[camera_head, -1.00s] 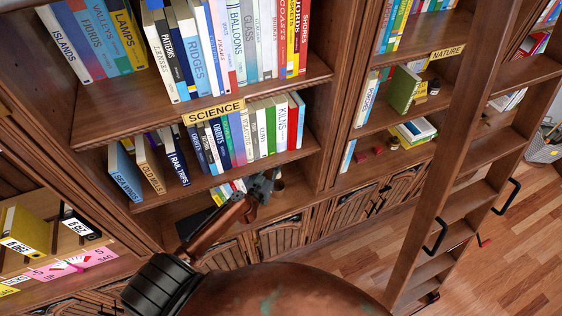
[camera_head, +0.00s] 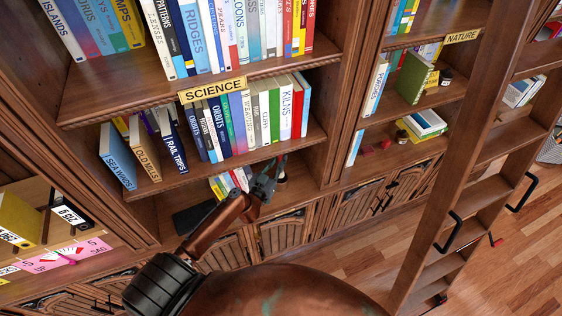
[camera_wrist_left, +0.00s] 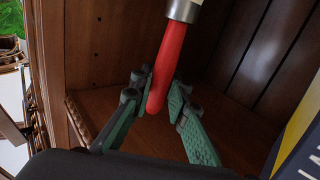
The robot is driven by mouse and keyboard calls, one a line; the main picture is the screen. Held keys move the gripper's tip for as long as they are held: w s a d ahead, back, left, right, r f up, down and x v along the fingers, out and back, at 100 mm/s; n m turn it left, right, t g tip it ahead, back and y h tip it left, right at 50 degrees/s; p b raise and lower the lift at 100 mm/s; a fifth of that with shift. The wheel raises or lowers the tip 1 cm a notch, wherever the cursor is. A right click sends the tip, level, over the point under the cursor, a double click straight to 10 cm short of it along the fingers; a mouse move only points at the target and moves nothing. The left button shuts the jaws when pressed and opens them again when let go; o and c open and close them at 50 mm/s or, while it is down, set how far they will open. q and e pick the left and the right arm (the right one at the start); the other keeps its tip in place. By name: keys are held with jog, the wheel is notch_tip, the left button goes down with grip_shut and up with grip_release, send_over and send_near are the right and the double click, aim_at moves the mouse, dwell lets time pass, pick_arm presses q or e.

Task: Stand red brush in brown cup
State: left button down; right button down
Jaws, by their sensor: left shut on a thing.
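The red brush shows in the left wrist view as a smooth red handle (camera_wrist_left: 174,55) with a metal ferrule at the top edge; its bristles are out of frame. My left gripper (camera_wrist_left: 160,97) has its green-padded fingers closed around the lower end of the handle. My right gripper is not in view.
A row of upright books (camera_head: 248,118) stands on the shelf above my gripper. A wooden ladder (camera_head: 440,190) rises at the right. The lower shelf right of the gripper is mostly clear.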

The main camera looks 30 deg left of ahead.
pick_arm(q)
jog(key=shift+f+b, duration=1.3)
jog(key=shift+f, duration=1.7)
jog(key=c, duration=1.8)
grip_release()
jog(key=shift+s, duration=0.15)
jog(key=s+d, duration=0.1)
jog(key=s, duration=1)
jog(key=shift+s, duration=0.35)
